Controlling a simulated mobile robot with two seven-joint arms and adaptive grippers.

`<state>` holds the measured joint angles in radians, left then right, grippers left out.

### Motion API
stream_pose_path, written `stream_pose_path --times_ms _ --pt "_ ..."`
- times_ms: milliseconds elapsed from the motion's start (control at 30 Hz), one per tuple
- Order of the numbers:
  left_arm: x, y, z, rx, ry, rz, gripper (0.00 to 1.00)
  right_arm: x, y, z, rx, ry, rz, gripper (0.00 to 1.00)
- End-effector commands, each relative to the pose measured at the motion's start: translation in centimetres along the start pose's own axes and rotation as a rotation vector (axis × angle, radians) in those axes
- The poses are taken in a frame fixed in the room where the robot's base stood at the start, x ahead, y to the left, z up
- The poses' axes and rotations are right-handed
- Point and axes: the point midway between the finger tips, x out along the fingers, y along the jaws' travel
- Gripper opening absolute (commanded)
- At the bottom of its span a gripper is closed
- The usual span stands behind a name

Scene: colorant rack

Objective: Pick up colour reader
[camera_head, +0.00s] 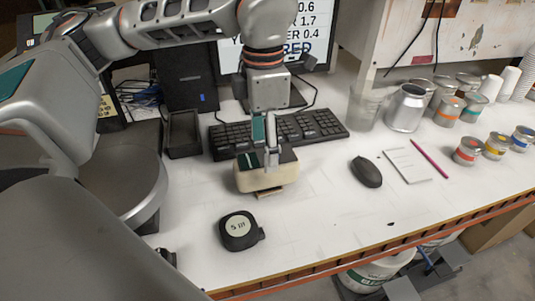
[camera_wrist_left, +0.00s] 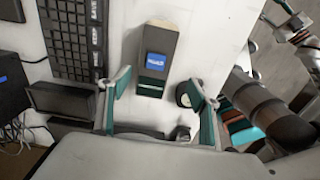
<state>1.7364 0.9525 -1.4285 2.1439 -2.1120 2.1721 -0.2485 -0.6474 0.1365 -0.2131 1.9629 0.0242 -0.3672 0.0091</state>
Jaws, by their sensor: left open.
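The colour reader is a cream block with a dark top (camera_head: 279,178), standing on the white table in front of the keyboard. In the left wrist view it shows a blue screen and a teal end (camera_wrist_left: 155,62). My left gripper (camera_head: 267,158) points down over it, its near finger hiding part of its top. In the left wrist view the open fingers (camera_wrist_left: 160,98) stand apart with nothing between them, and the reader lies just ahead of the gap. What looks like part of my right gripper (camera_head: 440,268) shows below the table edge; its jaws are unclear.
A black tape measure (camera_head: 240,231) lies in front of the reader. The keyboard (camera_head: 310,127) is behind it, a dark open box (camera_head: 184,133) to its left. A mouse (camera_head: 366,172), notepad, pink pencil and several cans stand right. The table front between mouse and tape measure is clear.

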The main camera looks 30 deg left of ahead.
Motion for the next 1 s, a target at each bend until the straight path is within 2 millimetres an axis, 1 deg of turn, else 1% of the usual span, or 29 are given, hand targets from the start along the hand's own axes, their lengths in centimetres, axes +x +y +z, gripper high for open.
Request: stream_pose_path --times_ms 167,467,633,733,833,1000 --pt "0.5 -0.1 0.0 0.001 0.001 -0.002 0.62 0.0 0.0 0.2 -0.001 -0.003 -0.001 0.4" --pt "3.4 0.1 0.2 0.002 0.001 -0.003 0.62 -0.1 0.0 0.8 -0.005 -0.012 -0.002 0.4" --pt "5.8 0.8 0.7 0.001 0.002 -0.004 0.62 -0.1 0.1 0.6 -0.005 -0.01 -0.002 0.4" --pt "7.1 0.8 0.7 0.002 0.002 -0.003 0.62 -0.1 0.1 0.5 -0.005 -0.009 -0.001 0.4" --pt "7.7 0.7 0.7 0.002 0.001 -0.003 0.62 -0.1 0.1 0.3 -0.005 -0.006 -0.001 0.4" --pt "7.9 0.8 0.7 0.002 0.0 -0.003 0.62 -0.1 0.1 0.1 -0.005 -0.002 0.0 0.4"
